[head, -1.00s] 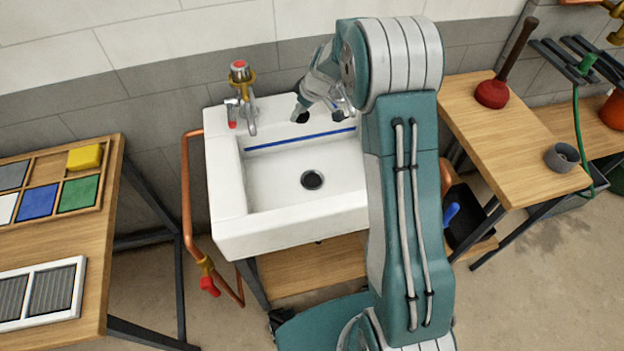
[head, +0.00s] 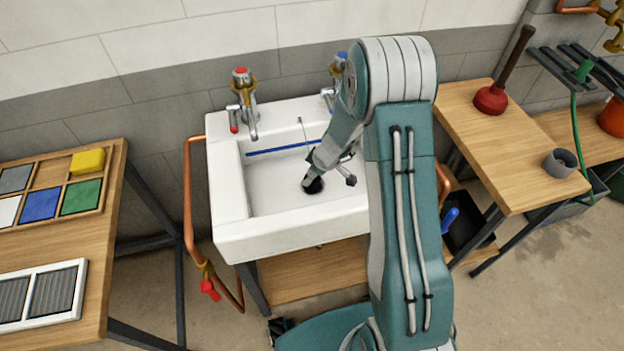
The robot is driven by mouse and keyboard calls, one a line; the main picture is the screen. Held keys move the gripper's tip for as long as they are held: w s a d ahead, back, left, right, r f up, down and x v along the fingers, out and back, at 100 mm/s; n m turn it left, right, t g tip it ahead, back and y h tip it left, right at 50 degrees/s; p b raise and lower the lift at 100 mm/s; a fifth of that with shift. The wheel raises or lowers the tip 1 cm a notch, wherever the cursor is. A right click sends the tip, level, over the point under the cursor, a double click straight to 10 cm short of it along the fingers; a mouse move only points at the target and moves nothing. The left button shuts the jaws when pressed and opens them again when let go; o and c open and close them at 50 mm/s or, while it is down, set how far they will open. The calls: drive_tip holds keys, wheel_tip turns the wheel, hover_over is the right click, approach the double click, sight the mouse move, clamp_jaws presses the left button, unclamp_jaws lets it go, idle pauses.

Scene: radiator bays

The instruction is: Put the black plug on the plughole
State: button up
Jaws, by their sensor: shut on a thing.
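The white sink (head: 230,205) stands against the wall in the middle of the head view. My gripper (head: 315,176) points down into its basin and is shut on the black plug (head: 312,187). The plug is at the spot of the plughole in the basin floor and hides the plughole. I cannot tell whether the plug touches the plughole or hangs just above it. Part of my gripper and the right side of the basin are hidden by my arm.
A red-topped tap (head: 244,100) stands at the sink's back left, and a blue-topped tap (head: 338,68) is partly behind my arm. A blue line (head: 270,149) crosses the back of the basin. A copper pipe (head: 189,205) runs along the sink's left. The basin's left part is clear.

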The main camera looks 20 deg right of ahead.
drive_tip(key=shift+f, duration=1.2)
drive_tip(key=shift+f, duration=0.1)
drive_tip(key=o, duration=1.1)
drive_tip(key=s+r+m, duration=0.1)
drive_tip(key=s+r, duration=0.3)
drive_tip(key=r, duration=0.5)
drive_tip(key=s+r+m, duration=0.1)
drive_tip(key=s+r, duration=0.3)
drive_tip(key=r, duration=0.5)
drive_tip(key=s+r+m, duration=0.1)
drive_tip(key=s+r, duration=0.3)
drive_tip(key=r, duration=0.6)
drive_tip(key=s+r+m+t+h, duration=0.1)
drive_tip(key=s+r+m, duration=0.2)
drive_tip(key=s, duration=0.5)
drive_tip(key=s+r+m+t+h, duration=0.1)
drive_tip(key=s+r+m+h, duration=0.1)
drive_tip(key=s+r, duration=0.3)
drive_tip(key=s+m, duration=0.1)
drive_tip(key=s, duration=0.1)
drive_tip(key=shift+s+m+t, duration=0.3)
drive_tip(key=shift+s+m, duration=0.1)
